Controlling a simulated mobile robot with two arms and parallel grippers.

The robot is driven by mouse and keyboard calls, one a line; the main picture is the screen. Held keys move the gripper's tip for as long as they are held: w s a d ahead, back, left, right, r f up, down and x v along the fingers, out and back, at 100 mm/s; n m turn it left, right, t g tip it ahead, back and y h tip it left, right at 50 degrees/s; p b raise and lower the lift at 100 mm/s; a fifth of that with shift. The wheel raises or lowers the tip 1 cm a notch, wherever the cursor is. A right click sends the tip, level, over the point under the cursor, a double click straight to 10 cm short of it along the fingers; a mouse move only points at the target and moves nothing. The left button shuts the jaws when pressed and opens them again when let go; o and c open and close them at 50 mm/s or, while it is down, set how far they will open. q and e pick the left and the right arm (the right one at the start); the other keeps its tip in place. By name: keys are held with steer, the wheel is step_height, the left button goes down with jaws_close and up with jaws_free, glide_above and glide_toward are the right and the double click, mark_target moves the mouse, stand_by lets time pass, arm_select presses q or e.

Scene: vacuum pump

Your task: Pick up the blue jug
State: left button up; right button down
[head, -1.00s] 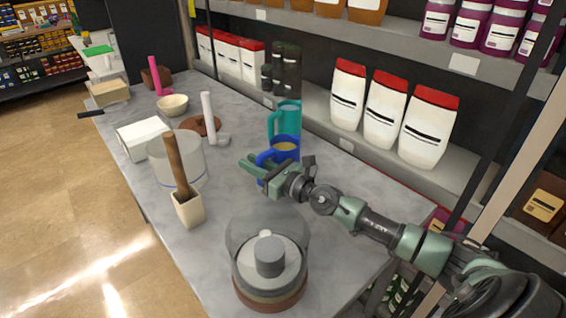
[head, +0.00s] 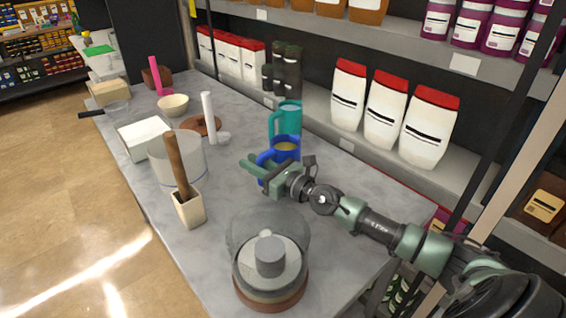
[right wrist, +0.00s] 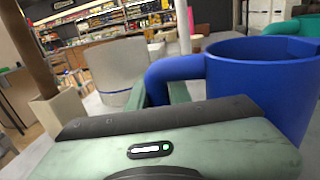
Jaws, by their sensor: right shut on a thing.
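The blue jug (head: 284,150) stands upright on the grey counter, with its handle toward the left and something yellowish inside. It also fills the right side of the right wrist view (right wrist: 262,82). My right gripper (head: 254,168) is at the jug's near left side, shut on its handle (right wrist: 172,70). The fingers show at both sides of the handle in the right wrist view. The gripper hides the jug's lower part in the head view. My left gripper is not in view.
A teal jug (head: 289,113) stands just behind the blue one. A glass vessel with a grey-topped base (head: 269,272) is at the front. A wooden-handled tool in a beige pot (head: 188,208) and a clear container (head: 190,160) stand left. Shelves (head: 390,170) line the right.

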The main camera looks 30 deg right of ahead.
steer(key=shift+w+r, duration=0.1)
steer(key=shift+r, duration=0.15)
step_height(320, 180, up, 20)
steer(key=p, duration=1.7)
steer(key=shift+p, duration=0.3)
steer(key=shift+f, duration=0.15)
